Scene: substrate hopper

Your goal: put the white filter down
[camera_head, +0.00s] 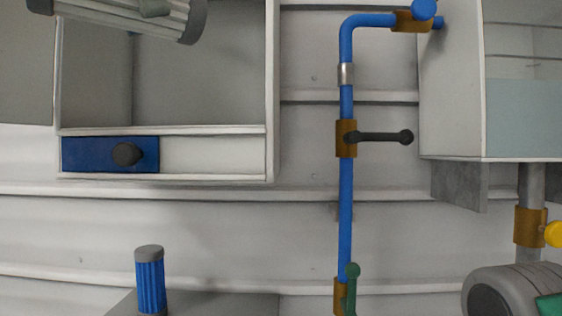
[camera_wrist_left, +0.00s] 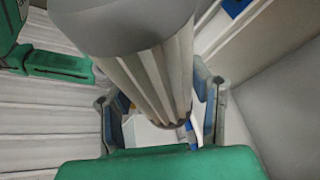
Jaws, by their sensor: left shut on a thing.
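The white filter (camera_head: 120,14) is a pale ribbed cylinder with dark grey end caps. It is at the top left of the head view, lying nearly sideways and slightly tilted, in front of the open cabinet's upper part. My left gripper (camera_head: 155,7) shows only a grey fingertip at the filter's upper edge; the rest is out of frame. In the left wrist view the filter (camera_wrist_left: 150,75) runs between the two fingers of my left gripper (camera_wrist_left: 162,100), which is shut on it. The filter's grey cap faces that camera. My right gripper is not in view.
A blue ribbed filter (camera_head: 150,283) stands upright on a grey surface (camera_head: 215,304) at the bottom left. The open cabinet (camera_head: 271,90) has a blue panel (camera_head: 85,154) with a dark knob. A blue pipe (camera_head: 346,210) with valve handles runs down the wall, left of another cabinet (camera_head: 450,90).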

